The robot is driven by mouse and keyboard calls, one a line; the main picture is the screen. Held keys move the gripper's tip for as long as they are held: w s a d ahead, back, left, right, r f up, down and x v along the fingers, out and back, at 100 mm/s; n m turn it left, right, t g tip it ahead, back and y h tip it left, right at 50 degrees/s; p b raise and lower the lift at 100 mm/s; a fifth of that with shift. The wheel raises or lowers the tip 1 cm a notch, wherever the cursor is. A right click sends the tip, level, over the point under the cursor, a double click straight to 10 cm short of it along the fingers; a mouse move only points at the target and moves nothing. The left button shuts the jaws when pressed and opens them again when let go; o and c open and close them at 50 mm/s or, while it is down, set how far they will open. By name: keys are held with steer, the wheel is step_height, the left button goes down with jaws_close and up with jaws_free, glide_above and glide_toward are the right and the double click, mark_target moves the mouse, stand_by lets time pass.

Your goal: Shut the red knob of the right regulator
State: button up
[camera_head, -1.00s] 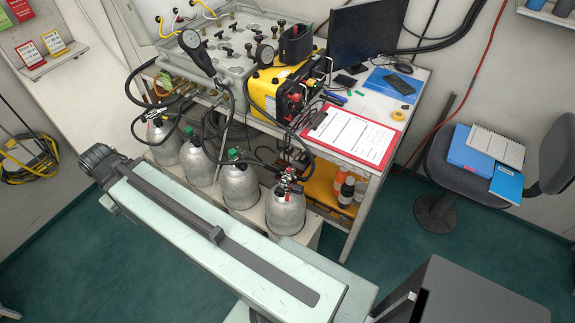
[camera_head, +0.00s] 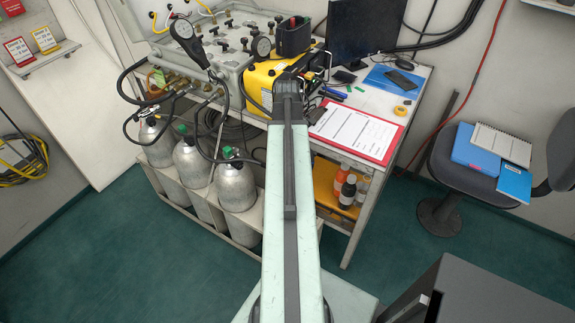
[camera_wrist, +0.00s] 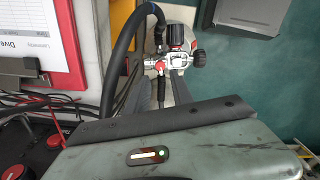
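In the wrist view, the right regulator (camera_wrist: 168,62) sits on a pale cylinder top, with silver fittings, red parts, a black ribbed cap (camera_wrist: 175,37) and a dark round knob (camera_wrist: 198,57) on its right. Red patches (camera_wrist: 160,66) show on its body; which one is the red knob I cannot tell for sure. My gripper (camera_wrist: 155,88) points at the regulator, its two dark fingers apart on either side of a dark hose, just short of the fittings. Contact is not clear. In the head view my arm hides the regulator and my gripper.
A thick black hose (camera_wrist: 118,55) curves close on the left of the regulator. The red clipboard (camera_head: 354,132) lies on the table edge near my arm. Several silver cylinders (camera_head: 236,186) stand left of my arm. Open green floor (camera_wrist: 250,85) lies to the right.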

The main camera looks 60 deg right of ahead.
step_height(320, 180, down, 8)
steer(key=b, duration=0.8)
steer(key=shift+w, duration=0.1)
steer(key=shift+r, duration=0.1)
